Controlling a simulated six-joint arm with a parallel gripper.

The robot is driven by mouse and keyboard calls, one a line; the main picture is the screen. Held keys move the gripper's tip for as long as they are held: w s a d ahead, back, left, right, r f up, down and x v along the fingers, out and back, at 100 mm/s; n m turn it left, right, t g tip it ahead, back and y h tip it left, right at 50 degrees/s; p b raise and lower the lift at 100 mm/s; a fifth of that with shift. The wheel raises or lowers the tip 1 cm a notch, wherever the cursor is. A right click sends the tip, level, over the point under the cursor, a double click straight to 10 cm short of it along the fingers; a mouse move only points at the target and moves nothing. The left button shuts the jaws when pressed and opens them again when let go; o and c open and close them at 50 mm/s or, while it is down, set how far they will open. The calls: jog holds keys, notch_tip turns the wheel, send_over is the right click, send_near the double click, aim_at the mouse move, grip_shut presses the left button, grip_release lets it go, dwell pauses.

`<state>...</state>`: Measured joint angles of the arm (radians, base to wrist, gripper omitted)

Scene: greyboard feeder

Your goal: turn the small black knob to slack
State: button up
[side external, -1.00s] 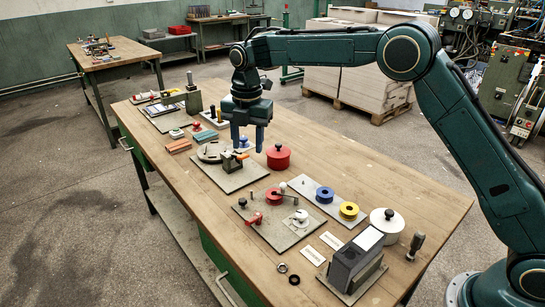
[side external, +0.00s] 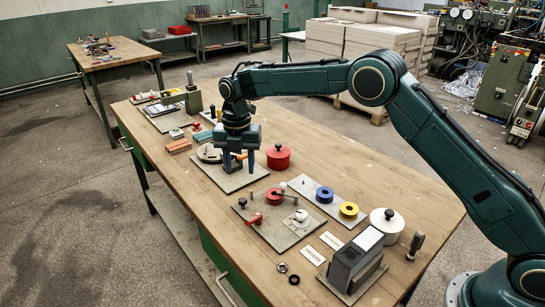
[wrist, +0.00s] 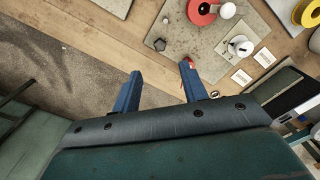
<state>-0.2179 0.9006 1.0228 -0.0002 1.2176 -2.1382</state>
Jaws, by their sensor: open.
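The small black knob (side external: 242,202) sits at the left corner of a grey plate (side external: 276,238). The same plate carries a red spool (side external: 274,197), a white ball (side external: 283,186) on an arm, a red clip (side external: 254,220) and a white round part (side external: 301,216). The knob's setting marks cannot be read.
A red lidded pot (side external: 278,157) stands close right of my gripper. A strip with a blue spool (side external: 325,195) and a yellow spool (side external: 349,210) lies right of the plate. A dark box (side external: 355,262) and white cards (side external: 331,240) are nearer. Bare wood borders the plate's left side.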

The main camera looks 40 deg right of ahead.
aim_at(242, 199)
notch_tip(242, 199, down, 11)
jog(key=shift+r, duration=0.1)
dwell(0.4)
grip_shut()
